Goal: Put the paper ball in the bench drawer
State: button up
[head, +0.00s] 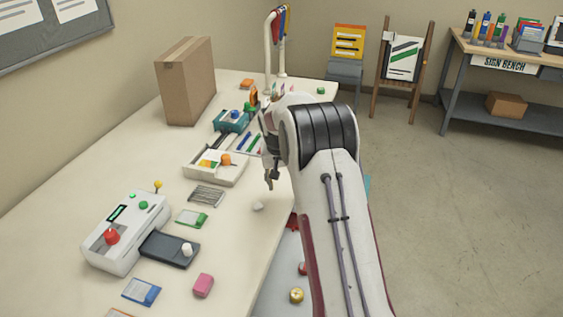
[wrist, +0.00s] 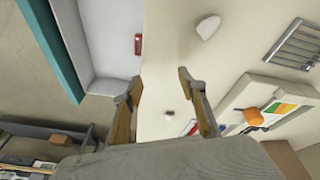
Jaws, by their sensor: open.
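The paper ball (head: 258,206) is a small whitish lump on the bench top near its right edge. It also shows in the wrist view (wrist: 208,27), beyond my fingertips. My gripper (head: 270,183) is open and empty above the bench, up and a little right of the ball. Its two spread fingers (wrist: 159,80) show in the wrist view. The bench drawer (head: 268,291) stands open below the bench edge, partly hidden by my arm. In the wrist view its pale inside (wrist: 108,35) and teal front (wrist: 50,45) show left of the bench.
The drawer holds a yellow round thing (head: 297,295) and red items (head: 303,268). A wire rack (head: 206,195), a white tray (head: 213,176), a green-labelled card (head: 191,218), a laminator-like machine (head: 125,230) and a pink block (head: 203,285) stand on the bench. Bare bench surrounds the ball.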

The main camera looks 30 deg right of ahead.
jog(key=shift+m+t+h, duration=0.3)
jog(key=shift+m+t, duration=0.2)
jog(key=shift+t, duration=0.2)
jog(key=w+d, duration=0.1)
jog(key=w, duration=0.1)
jog(key=w+d+f, duration=0.1)
jog(key=w, duration=0.1)
jog(key=w+d, duration=0.1)
jog(key=w, duration=0.2)
jog(key=shift+d+f, duration=0.3)
jog(key=shift+d, duration=0.1)
jog(key=shift+m+t+h, duration=0.3)
jog(key=shift+t, duration=0.3)
jog(key=w+r, duration=0.1)
jog(key=w+d+r, duration=0.1)
jog(key=r, duration=0.1)
jog(key=w+r, duration=0.1)
jog(key=w, duration=0.1)
jog(key=shift+d+r, duration=0.2)
jog(key=shift+d, duration=0.1)
jog(key=shift+m, duration=0.3)
jog(key=shift+x, duration=1.05)
jog(key=shift+w+f, duration=0.15)
jog(key=shift+w, duration=0.05)
jog(key=shift+d+f, duration=0.1)
jog(key=shift+w+x, duration=0.3)
jog(key=shift+x, duration=2.05)
